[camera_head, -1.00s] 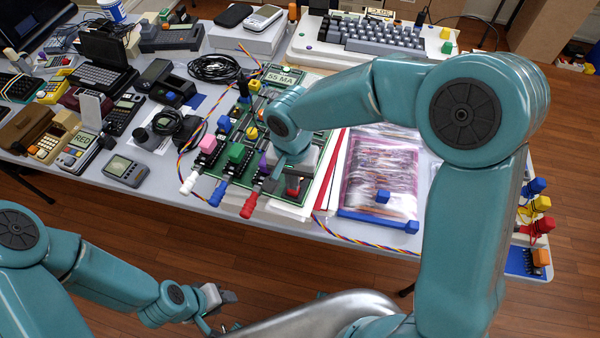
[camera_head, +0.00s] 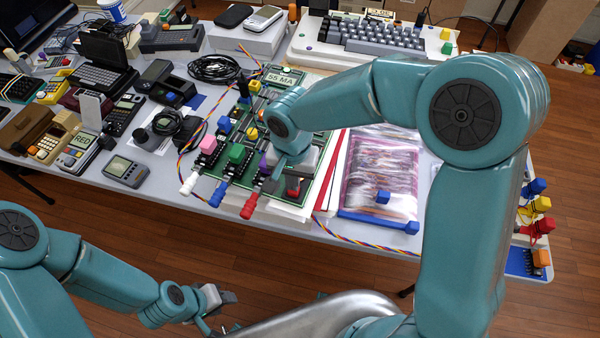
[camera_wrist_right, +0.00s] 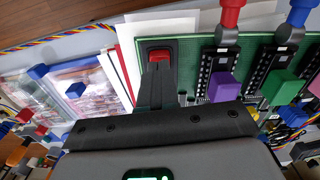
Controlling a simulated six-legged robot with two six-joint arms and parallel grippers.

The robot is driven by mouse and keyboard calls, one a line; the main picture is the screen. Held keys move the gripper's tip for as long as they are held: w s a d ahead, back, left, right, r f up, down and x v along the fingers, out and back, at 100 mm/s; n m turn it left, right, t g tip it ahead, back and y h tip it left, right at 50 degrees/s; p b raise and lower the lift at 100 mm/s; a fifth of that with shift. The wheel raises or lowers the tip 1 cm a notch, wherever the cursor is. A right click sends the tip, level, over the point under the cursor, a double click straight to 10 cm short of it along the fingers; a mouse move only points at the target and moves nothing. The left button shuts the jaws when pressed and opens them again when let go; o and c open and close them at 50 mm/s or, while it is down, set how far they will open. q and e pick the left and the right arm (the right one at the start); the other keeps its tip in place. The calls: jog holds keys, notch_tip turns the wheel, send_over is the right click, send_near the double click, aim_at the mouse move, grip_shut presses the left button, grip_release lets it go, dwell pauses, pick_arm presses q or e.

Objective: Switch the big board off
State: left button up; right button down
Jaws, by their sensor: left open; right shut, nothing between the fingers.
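The big board is a green circuit board (camera_head: 232,193) with colored caps and plugs, lying on the table under my right arm. A small display reading "55 MA" (camera_head: 282,78) is at its far end. A red rocker switch (camera_wrist_right: 160,56) in a dark housing sits at the board's edge in the right wrist view. My right gripper (camera_wrist_right: 158,72) is shut and empty, its dark fingers at the switch; I cannot tell whether they touch it. In the head view the gripper partly hides the switch (camera_head: 293,185). My left gripper (camera_head: 220,313) is open and empty, low in front of the table.
A purple cap (camera_wrist_right: 223,87) and a green cap (camera_wrist_right: 282,87) stand close to the gripper. A plastic-bagged item (camera_head: 378,175) lies right of the board. Several handhelds, including one reading "RED" (camera_head: 84,140), fill the left. A white keyboard (camera_head: 370,38) is behind.

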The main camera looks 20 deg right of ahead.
jog(key=shift+f+b, duration=0.6)
jog(key=shift+f, duration=0.05)
dwell(0.5)
jog(key=shift+r, duration=0.15)
jog(key=shift+r+p, duration=1.95)
jog(key=shift+r, duration=1)
jog(key=shift+s+f, duration=0.1)
